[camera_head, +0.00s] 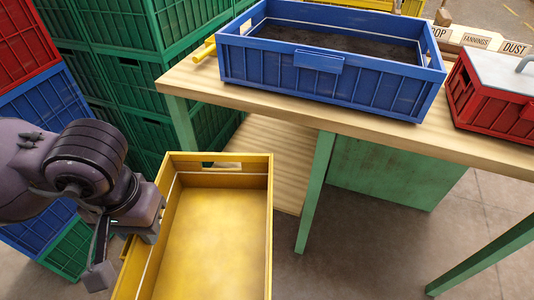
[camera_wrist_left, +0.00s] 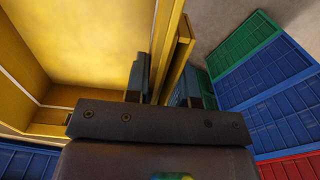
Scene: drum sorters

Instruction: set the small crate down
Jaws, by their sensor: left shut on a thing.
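The small crate is yellow and empty, and its bare floor (camera_head: 212,240) faces me in the head view. It is in front of the table (camera_head: 300,104), below the tabletop and apart from it. My left gripper (camera_head: 137,234) is shut on the crate's left wall. In the left wrist view the fingers (camera_wrist_left: 163,88) sit on either side of that yellow wall, with the crate's inside (camera_wrist_left: 85,45) to the left. The near end of the crate is cut off by the head view's lower edge. My right gripper is not in view.
A blue crate (camera_head: 340,88) of dark material and a red crate (camera_head: 480,105) with a grey lid stand on the table. Signs (camera_head: 476,40) stand behind. Stacked green crates (camera_head: 125,75) rise at the left. A table leg (camera_head: 316,190) is right of the yellow crate.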

